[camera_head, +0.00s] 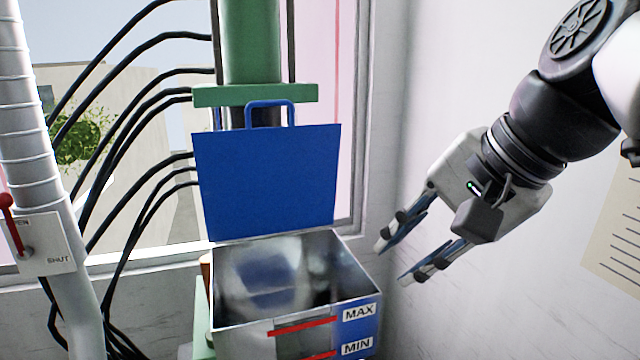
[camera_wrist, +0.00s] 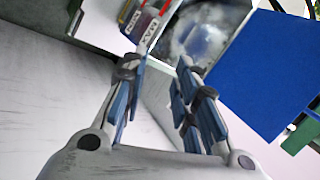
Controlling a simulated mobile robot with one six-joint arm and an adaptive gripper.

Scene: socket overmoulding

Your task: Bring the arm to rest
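My gripper (camera_head: 392,262) is in the air to the right of a metal hopper box (camera_head: 350,283), apart from it. Its two blue-padded fingers are spread with a gap between them and nothing held. The fingers also show in the wrist view (camera_wrist: 160,68), with empty space between the tips. My arm comes in from the upper right of the head view.
The hopper's blue lid (camera_head: 266,180) stands raised, with a handle on top. The box bears MAX and MIN labels with red lines. A green column (camera_head: 251,42) rises behind. A pipe with a red lever (camera_head: 10,222) stands left. Black cables hang between. A wall is close at right.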

